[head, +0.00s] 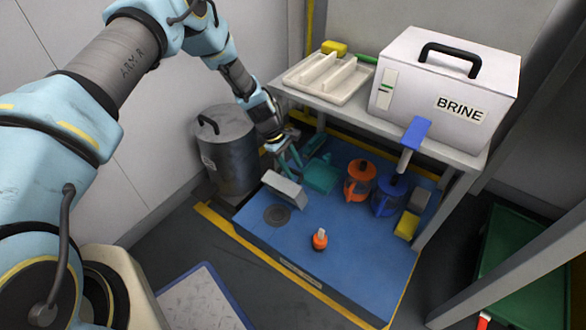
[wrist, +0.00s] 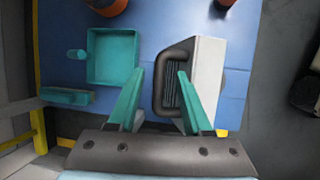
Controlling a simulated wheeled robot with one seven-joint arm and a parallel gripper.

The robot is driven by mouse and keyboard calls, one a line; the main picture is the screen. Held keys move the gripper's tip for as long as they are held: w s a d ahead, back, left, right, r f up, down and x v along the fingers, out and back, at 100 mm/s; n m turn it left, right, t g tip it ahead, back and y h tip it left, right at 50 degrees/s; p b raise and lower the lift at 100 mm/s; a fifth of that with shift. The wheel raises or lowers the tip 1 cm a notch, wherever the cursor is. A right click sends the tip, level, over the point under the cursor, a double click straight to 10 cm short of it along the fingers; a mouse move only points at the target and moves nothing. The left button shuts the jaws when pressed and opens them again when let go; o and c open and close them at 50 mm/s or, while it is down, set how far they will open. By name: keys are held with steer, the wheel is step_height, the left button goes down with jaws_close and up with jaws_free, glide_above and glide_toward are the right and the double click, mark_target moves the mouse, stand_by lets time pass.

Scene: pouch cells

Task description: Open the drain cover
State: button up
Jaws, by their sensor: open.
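A dark round disc (head: 277,215), which looks like a drain, lies at the left of the blue platform (head: 350,262); I cannot tell for sure whether it is the drain cover. Behind it stands a pale grey block (head: 284,190). In the wrist view this block (wrist: 207,75) shows a dark loop handle (wrist: 163,66) and a ribbed dark face. My gripper (head: 288,166) is above the platform behind the block. In the wrist view its teal fingers (wrist: 160,82) are apart and empty, with the handle between them in the picture, nearer the right finger. I cannot tell whether they touch.
A teal tray (head: 320,177) is right of my gripper. An orange container (head: 360,181) and a blue one (head: 388,197) stand beyond it. A small orange object (head: 319,240) is at the front. A grey bin (head: 226,150) stands left. A BRINE box (head: 445,90) is on the bench.

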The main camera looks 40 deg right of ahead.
steer(key=shift+f, duration=0.15)
steer(key=shift+c, duration=0.2)
jaws_close()
steer(key=shift+d, duration=0.15)
stand_by(1.1)
